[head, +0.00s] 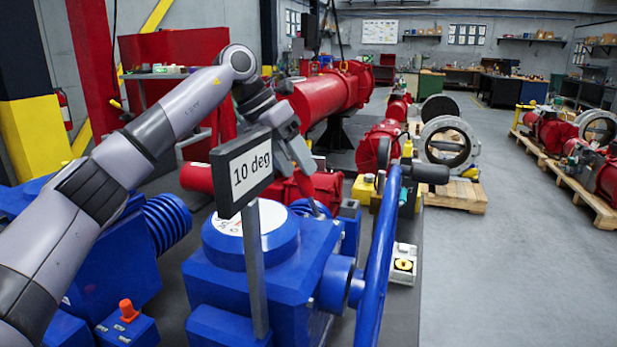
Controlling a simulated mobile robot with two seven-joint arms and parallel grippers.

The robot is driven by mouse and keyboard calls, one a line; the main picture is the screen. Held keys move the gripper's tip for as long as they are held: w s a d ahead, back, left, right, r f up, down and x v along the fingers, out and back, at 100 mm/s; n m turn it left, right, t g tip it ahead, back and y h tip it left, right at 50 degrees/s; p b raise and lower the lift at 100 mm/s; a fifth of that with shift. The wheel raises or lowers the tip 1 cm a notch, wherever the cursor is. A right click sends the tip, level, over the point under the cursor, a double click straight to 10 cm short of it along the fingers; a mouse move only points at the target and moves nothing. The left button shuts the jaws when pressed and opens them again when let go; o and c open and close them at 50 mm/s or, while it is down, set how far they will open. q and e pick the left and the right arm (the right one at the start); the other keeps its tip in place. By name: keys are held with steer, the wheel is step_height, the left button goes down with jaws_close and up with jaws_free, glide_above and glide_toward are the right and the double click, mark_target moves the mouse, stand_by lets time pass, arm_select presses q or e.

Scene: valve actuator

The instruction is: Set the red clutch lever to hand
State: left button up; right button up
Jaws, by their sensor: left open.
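The blue valve actuator (295,280) stands in the lower middle, with a pale dial (258,216) on its round top. A blue handwheel (376,270) with a black knob (431,174) is on its right side. A sign (243,172) reading "10 deg" stands on a post in front of the actuator. My left gripper (312,203) is open and points down behind the sign, over the far side of the actuator. The sign hides part of it. My right gripper is not in view.
An orange knob (127,309) sits on a blue box at lower left. Red pipe bodies (325,98) lie behind the actuator. A small white box with a yellow button (403,264) is right of the handwheel. Pallets (455,195) stand at right; the grey floor (520,270) there is clear.

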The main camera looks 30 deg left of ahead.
mark_target(308, 195)
arm_select(q)
steer(key=shift+x, duration=2.2)
jaws_close()
